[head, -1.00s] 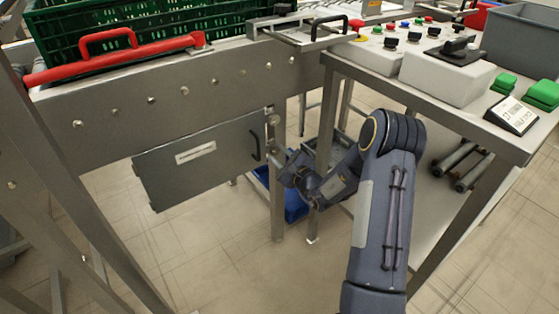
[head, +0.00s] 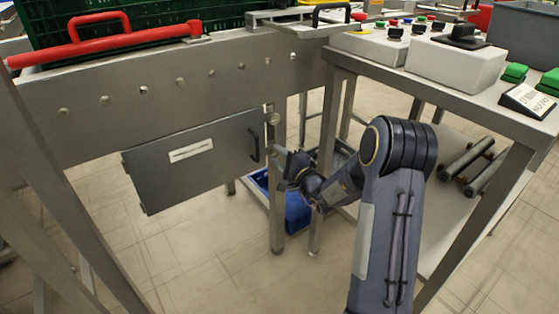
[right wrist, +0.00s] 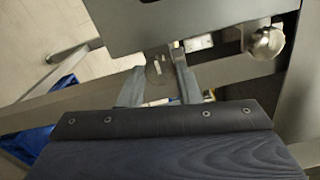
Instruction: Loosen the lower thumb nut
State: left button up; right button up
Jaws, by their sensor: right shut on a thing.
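The grey cover panel (head: 200,165) with a white label and a dark handle (head: 254,145) hangs under the conveyor's side rail. The upper thumb nut (head: 274,119) is a round metal knob on the post by the panel's right edge. It also shows in the right wrist view (right wrist: 266,42). My right gripper (head: 277,152) is at the post below it. In the right wrist view, the gripper (right wrist: 160,82) is shut on the lower thumb nut (right wrist: 158,68), a round metal piece between the two fingers. In the head view the gripper hides that nut. My left gripper is out of view.
A table with a control box (head: 455,65) and green buttons stands at the right, its leg (head: 330,130) close to my right arm. A blue bin (head: 297,212) is on the floor behind the post. A green crate (head: 150,22) sits on the conveyor above.

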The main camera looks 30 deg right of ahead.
dwell(0.4)
jog(key=o, duration=1)
jog(key=shift+c, duration=0.2)
jog(key=shift+s, duration=0.1)
jog(key=s+p, duration=0.1)
jog(key=s, duration=0.6)
jog(key=shift+s+d+p, duration=0.3)
jog(key=shift+s+d, duration=0.05)
